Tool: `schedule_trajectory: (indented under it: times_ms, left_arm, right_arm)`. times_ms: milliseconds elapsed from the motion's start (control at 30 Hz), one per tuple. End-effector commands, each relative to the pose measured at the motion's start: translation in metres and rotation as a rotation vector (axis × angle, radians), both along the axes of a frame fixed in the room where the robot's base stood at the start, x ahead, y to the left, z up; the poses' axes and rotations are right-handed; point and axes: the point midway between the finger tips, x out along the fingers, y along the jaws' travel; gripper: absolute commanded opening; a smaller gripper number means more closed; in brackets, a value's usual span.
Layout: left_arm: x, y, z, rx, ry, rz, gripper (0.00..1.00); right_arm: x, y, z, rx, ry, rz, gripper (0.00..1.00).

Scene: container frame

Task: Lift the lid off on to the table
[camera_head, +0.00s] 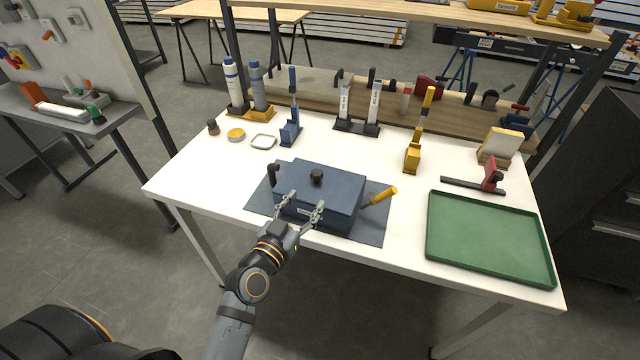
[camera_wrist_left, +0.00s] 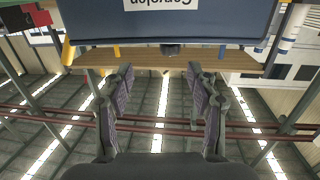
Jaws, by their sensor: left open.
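A dark blue box with a flat blue lid (camera_head: 335,184) stands on a grey mat (camera_head: 376,222) near the table's front edge. A black knob (camera_head: 316,176) sits on top of the lid. The lid rests closed on the box. My left gripper (camera_head: 303,206) is open at the front side of the box, its fingers apart and empty. In the left wrist view the picture is upside down; the blue box with a white label (camera_wrist_left: 165,22) fills the top, beyond the open fingers (camera_wrist_left: 160,78). I cannot tell whether the fingers touch the box. My right gripper is not in view.
A black upright tool (camera_head: 272,174) stands left of the box and a yellow handle (camera_head: 380,197) sticks out right. A green tray (camera_head: 488,238) lies on the white table's right. Bottles, holders and small tools line the back. The table's left front (camera_head: 195,180) is clear.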

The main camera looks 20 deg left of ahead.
Motion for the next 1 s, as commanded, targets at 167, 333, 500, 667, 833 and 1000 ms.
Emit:
schedule_trajectory:
  times_ms: [167, 333, 500, 667, 833, 1000]
  left_arm:
    - [0.004, 0.011, 0.011, -0.013, -0.064, 0.063, 0.58]
    - [0.021, 0.009, 0.016, -0.013, -0.065, 0.062, 0.58]
    - [0.049, 0.007, 0.014, -0.013, -0.063, 0.061, 0.58]
    - [0.057, 0.006, 0.01, -0.013, -0.061, 0.061, 0.58]
    - [0.073, 0.004, 0.011, -0.013, -0.063, 0.061, 0.58]
    - [0.101, 0.002, 0.007, -0.014, -0.063, 0.061, 0.58]
  right_arm:
    - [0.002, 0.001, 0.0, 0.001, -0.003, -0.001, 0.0]
    - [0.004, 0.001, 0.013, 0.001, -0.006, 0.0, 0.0]
    - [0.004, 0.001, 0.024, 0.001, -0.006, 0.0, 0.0]
    - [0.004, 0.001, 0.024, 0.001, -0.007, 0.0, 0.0]
    - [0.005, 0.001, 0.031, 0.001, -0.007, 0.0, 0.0]
    - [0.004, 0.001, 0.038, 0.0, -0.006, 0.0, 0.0]
